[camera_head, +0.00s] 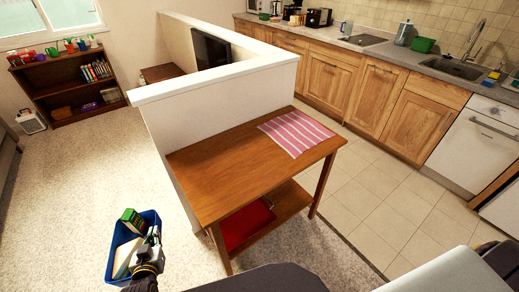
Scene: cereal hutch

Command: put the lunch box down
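The lunch box is an open blue box (111,262) at the lower left, above or on the carpet; I cannot tell which. A green and yellow carton (133,219) and a pale flat item (127,256) are inside it. My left gripper (152,238) is at the box's right side and appears shut on its rim, with the fingertips partly hard to make out. My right gripper is not in view.
A wooden table (222,167) with a pink striped mat (297,132) stands in the middle, a red object (246,224) on its lower shelf. A white half wall (215,112) is behind it. A dark bookshelf (50,92) stands far left; carpet (88,165) is clear.

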